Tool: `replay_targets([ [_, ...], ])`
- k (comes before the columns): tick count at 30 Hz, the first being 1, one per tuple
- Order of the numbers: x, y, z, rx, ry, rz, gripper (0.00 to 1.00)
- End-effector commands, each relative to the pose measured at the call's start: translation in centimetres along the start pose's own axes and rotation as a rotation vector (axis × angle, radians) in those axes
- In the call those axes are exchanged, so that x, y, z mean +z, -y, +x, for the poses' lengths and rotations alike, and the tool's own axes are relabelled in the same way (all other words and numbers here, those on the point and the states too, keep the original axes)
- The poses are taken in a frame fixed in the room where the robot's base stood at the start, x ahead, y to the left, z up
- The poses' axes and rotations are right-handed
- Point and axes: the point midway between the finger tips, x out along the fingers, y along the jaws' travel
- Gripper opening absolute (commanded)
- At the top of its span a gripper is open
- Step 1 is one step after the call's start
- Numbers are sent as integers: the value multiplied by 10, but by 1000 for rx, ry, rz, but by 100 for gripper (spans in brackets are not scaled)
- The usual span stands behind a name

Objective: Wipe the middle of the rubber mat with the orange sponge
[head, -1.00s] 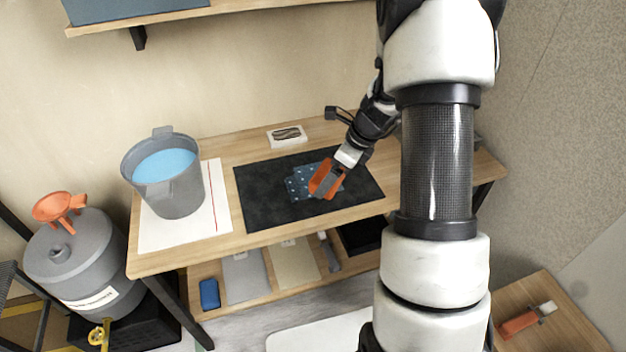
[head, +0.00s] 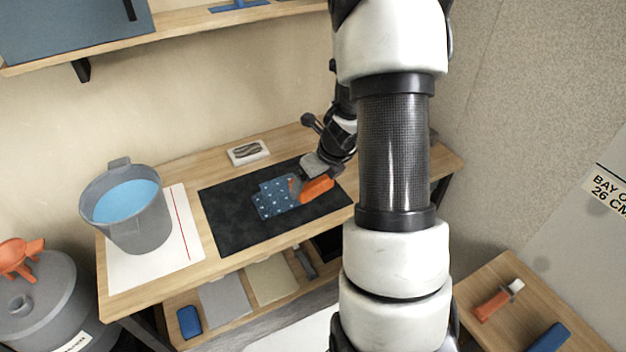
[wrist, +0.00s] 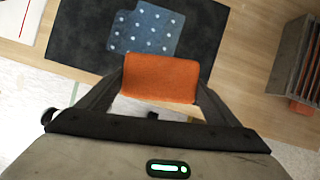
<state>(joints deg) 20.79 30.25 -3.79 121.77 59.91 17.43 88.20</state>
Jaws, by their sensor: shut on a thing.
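My gripper (head: 308,186) is shut on the orange sponge (head: 318,190), which also shows between the two fingers in the wrist view (wrist: 160,78). The black rubber mat (head: 228,228) lies flat on the wooden table. A blue patch with white dots (head: 273,198) lies on the mat's middle, left of the sponge. In the head view the sponge is over the right part of the mat. In the wrist view it overlaps the mat's near edge, just below the dotted patch (wrist: 145,30). I cannot tell whether the sponge touches the mat.
A grey bucket of blue water (head: 137,222) stands on a white sheet (head: 130,272) at the table's left. A small white tray (head: 248,152) lies behind the mat. A grey slotted rack (wrist: 300,60) is at the right in the wrist view. A lower shelf holds flat sheets.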

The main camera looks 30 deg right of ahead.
Motion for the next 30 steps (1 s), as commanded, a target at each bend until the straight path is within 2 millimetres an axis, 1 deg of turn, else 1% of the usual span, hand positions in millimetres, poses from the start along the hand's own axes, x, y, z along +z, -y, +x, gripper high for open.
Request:
replay_targets([
  [1,-2,0,6,0,0,0,62],
  [5,-7,0,17,1,0,-1,62],
  [12,-18,0,43,1,0,-1,62],
  [16,-23,0,54,1,0,-1,62],
  [20,-24,0,58,0,1,-1,62],
  [30,-24,0,58,1,0,-2,62],
])
